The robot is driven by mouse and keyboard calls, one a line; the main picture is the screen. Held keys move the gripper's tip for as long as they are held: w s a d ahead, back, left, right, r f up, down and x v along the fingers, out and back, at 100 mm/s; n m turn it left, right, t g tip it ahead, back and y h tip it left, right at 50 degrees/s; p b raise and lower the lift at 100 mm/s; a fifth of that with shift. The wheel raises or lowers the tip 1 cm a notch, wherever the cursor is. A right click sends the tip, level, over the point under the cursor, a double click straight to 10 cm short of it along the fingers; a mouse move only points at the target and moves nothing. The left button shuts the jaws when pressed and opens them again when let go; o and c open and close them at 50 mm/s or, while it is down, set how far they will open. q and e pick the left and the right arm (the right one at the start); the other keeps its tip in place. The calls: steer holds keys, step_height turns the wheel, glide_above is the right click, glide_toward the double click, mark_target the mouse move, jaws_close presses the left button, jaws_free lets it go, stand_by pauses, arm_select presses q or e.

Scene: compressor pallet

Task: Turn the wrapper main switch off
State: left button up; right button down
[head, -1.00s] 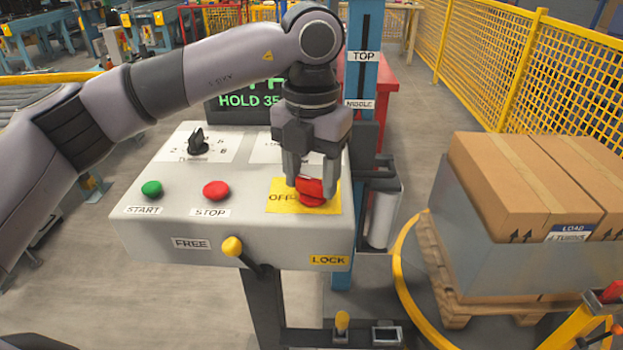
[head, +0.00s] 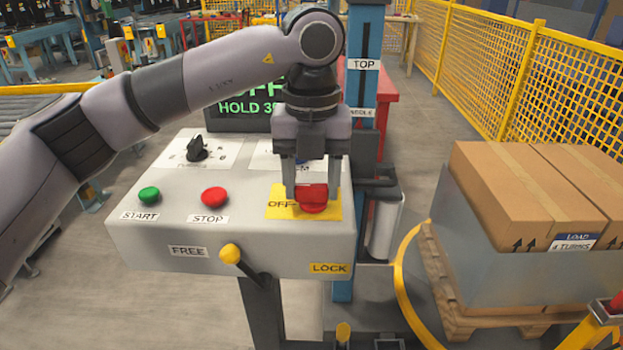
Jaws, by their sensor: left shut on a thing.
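The wrapper main switch (head: 312,199) is a red rotary knob on a yellow plate (head: 276,206) at the right of the grey control box. The word OFF shows at the plate's left side. My left gripper (head: 312,192) points down over the knob and is shut on it, one finger on each side. The fingers and palm hide the knob's far part and the rest of the plate's marking. The screen (head: 238,112) behind the box shows green text, OFF above HOLD, partly hidden by my arm. My right gripper is not in view.
The box (head: 230,240) also bears a green START button (head: 149,194), a red STOP button (head: 214,196) and a black selector (head: 196,149). A yellow-knobbed lever (head: 231,253) sits at its front. Wrapped cartons (head: 530,200) stand on a pallet at right.

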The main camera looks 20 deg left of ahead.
mark_target(311, 186)
arm_select(q)
steer(key=shift+r, duration=0.1)
steer(key=o, duration=1)
steer(key=shift+o, duration=0.2)
steer(key=shift+r, duration=3.55)
steer(key=shift+f, duration=0.1)
